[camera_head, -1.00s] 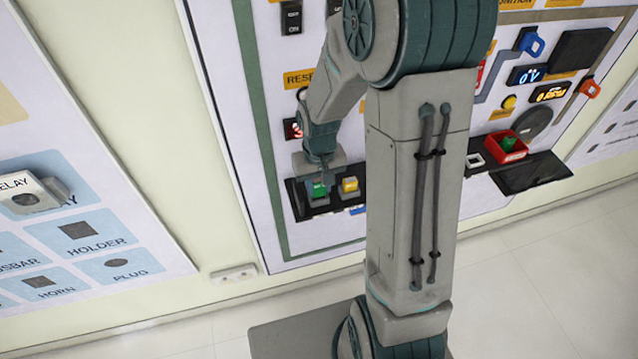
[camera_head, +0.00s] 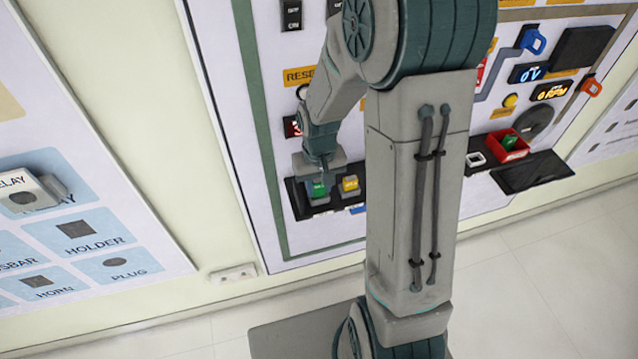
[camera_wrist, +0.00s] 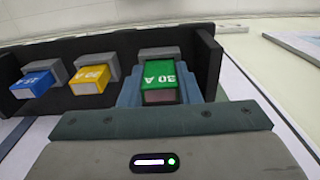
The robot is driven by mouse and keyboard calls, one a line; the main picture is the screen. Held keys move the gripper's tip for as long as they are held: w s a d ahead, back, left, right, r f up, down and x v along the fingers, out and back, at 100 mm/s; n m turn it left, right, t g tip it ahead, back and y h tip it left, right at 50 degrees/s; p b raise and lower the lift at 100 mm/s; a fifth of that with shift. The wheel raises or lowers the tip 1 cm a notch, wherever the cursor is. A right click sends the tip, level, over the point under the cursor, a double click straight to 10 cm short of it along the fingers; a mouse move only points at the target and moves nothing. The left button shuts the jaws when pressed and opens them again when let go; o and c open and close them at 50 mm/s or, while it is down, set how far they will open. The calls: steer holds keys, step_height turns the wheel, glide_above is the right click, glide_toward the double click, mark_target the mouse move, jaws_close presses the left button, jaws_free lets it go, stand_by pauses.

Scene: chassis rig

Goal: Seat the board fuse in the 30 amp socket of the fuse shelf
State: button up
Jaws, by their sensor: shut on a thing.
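A green fuse marked 30 A (camera_wrist: 160,80) sits between the two fingers of my gripper (camera_wrist: 160,95) in the wrist view. My gripper is shut on it. The fuse is at the right end of the black fuse shelf (camera_wrist: 110,48), in front of a grey socket (camera_wrist: 160,51). How deep it sits in that socket is hidden. In the head view my gripper (camera_head: 319,178) is at the left end of the shelf, over the green fuse (camera_head: 319,188).
A yellow fuse (camera_wrist: 90,79) and a blue fuse (camera_wrist: 34,84) stand beside the green one in the shelf. The shelf's end wall (camera_wrist: 208,62) is close to my gripper. A red bin (camera_head: 508,147) with a green item hangs farther right on the panel.

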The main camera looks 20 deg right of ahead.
mark_target(319, 181)
steer(key=shift+f+b, duration=0.35)
steer(key=shift+f, duration=0.15)
steer(key=o, duration=1.1)
step_height(319, 181, up, 14)
steer(key=shift+f+b, duration=0.1)
steer(key=shift+b, duration=0.25)
steer(key=s+r+t, duration=0.1)
steer(key=s, duration=0.3)
steer(key=s+r+t, duration=0.1)
steer(key=s, duration=0.4)
steer(key=s+r+t, duration=0.1)
steer(key=s, duration=0.4)
steer(key=shift+s+r, duration=0.1)
steer(key=shift+r, duration=0.05)
